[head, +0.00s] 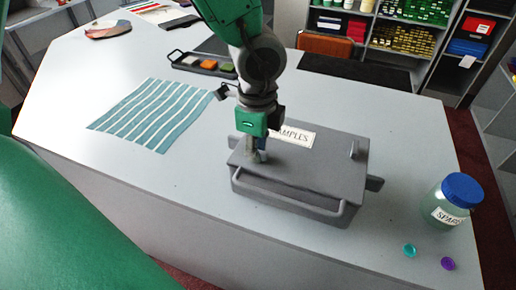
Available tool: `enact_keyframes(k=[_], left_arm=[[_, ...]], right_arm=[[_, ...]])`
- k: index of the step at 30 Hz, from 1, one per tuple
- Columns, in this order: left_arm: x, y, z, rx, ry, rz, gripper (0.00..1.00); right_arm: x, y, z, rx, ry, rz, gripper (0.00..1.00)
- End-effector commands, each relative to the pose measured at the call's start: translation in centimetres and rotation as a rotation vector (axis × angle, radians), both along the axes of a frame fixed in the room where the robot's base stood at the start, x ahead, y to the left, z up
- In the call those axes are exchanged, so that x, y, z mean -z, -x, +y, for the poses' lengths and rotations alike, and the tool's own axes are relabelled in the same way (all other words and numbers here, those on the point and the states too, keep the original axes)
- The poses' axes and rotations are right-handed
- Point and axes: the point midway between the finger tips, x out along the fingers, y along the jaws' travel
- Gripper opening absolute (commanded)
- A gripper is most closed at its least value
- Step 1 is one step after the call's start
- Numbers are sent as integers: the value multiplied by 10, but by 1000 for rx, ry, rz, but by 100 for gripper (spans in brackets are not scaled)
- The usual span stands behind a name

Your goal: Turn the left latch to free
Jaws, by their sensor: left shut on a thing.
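A grey case (310,170) with a white label reading "SAMPLES", its first letter covered, stands on the counter. A bar handle (290,194) runs along its front. The right latch (354,150) is a small upright grey piece on the lid. My left gripper (257,154) points down at the lid's left side and is shut on the left latch there. The gripper's fingers hide most of that latch, so I cannot tell how far it is turned. My right gripper is not in view.
A jar with a blue lid (447,202) stands right of the case. A teal cap (409,250) and a purple cap (447,263) lie in front of it. A striped cloth (150,114) and a swatch tray (203,65) lie to the left. The front-left counter is clear.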

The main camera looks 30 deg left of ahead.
Motion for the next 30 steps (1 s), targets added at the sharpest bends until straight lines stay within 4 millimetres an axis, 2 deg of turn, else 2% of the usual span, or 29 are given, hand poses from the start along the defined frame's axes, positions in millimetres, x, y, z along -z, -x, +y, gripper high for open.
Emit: enact_keyframes(k=[7, 21, 22, 23, 30], left_arm=[[0, -1, 0, -61, 0, -2, 0], [0, -1, 0, -74, 0, -1, 0], [0, -1, 0, -74, 0, -1, 22], [0, -1, 0, -74, 0, -1, 31], [0, 0, 0, -73, 0, -1, 31]], right_arm=[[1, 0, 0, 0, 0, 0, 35], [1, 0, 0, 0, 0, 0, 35], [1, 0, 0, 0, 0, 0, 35], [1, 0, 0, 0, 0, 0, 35], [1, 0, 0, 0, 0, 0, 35]])
